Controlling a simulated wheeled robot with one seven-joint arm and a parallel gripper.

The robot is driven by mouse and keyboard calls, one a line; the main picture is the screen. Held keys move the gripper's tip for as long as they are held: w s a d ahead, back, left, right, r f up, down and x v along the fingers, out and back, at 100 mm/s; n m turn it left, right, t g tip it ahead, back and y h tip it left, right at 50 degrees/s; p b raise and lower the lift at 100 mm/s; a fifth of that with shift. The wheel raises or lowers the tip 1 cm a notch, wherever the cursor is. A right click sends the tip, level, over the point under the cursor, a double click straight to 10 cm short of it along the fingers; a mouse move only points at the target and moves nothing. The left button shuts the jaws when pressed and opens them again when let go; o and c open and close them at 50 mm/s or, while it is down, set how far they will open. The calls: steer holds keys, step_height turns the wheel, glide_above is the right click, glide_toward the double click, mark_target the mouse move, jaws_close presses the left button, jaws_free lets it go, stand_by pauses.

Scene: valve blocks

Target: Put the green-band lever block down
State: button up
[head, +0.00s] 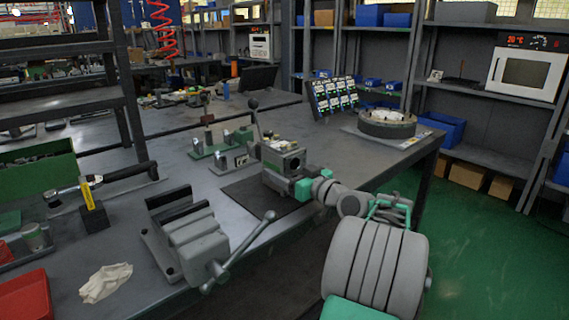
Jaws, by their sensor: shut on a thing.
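The lever block (284,155) is a grey-green metal block with a dark round bore in its face, in the middle of the head view. A lever with a dark ball knob rises from its left side. A green band cannot be made out clearly at this size. My gripper (277,180) reaches in from the lower right and is shut on the block's lower part; its fingertips are mostly hidden. The block is over the far part of a dark mat (262,205) on the grey bench. I cannot tell whether it touches the mat.
A grey vise (190,240) with a long handle stands to the left of the mat. Green-based fixtures (203,150) stand just behind. A round flange (387,123) and a tilted label board (333,95) are at the back right. A white rag (106,283) lies front left.

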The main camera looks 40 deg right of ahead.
steer(key=shift+r, duration=0.25)
steer(key=o, duration=2.1)
steer(key=shift+f, duration=0.25)
steer(key=shift+r, duration=0.1)
